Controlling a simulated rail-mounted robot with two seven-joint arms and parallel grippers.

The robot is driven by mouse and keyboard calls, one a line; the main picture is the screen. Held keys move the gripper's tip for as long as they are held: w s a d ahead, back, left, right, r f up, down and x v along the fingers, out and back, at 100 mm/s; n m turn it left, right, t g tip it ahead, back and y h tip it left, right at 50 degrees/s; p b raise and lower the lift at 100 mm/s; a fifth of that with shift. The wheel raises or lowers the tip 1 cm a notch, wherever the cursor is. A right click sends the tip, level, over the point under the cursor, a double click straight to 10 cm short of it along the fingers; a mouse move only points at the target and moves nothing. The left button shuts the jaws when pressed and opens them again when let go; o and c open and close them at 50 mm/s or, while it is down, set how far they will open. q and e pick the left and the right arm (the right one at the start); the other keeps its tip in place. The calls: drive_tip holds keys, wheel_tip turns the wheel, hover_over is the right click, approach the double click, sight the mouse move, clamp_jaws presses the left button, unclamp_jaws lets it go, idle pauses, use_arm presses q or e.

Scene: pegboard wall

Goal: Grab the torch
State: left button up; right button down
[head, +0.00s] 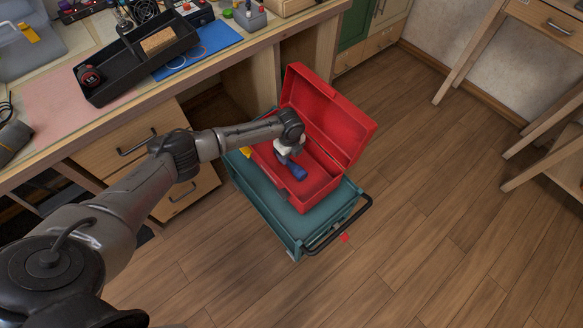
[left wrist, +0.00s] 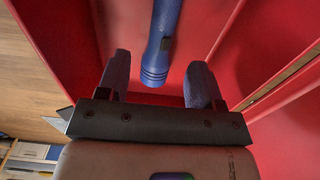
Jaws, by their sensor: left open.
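The torch (head: 298,173) is blue and lies inside an open red toolbox (head: 322,188). In the left wrist view the torch (left wrist: 162,40) points away from me, with its ribbed near end showing and its far end cut off by the top edge. My left gripper (head: 286,156) is inside the toolbox, at the torch's near end. In the left wrist view my left gripper (left wrist: 158,72) is open, with one finger on each side of that near end and gaps on both sides. My right gripper is not in view.
The toolbox stands on a teal cart (head: 268,198) with a black handle (head: 340,232). Its raised red lid (head: 335,115) is on the far right side. A workbench (head: 225,70) with a black tray (head: 135,60) is at the back left.

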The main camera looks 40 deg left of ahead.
sight(289, 161)
use_arm(q)
drive_tip(key=shift+f+b, duration=0.3)
drive_tip(key=shift+f, duration=0.55)
drive_tip(key=f+b, duration=0.2)
drive_tip(key=f, duration=0.1)
drive_tip(key=f+b, duration=0.2)
drive_tip(key=shift+w+a, duration=0.1)
drive_tip(key=shift+a, duration=0.2)
drive_tip(key=shift+c, duration=1.3)
drive_tip(key=c, duration=0.8)
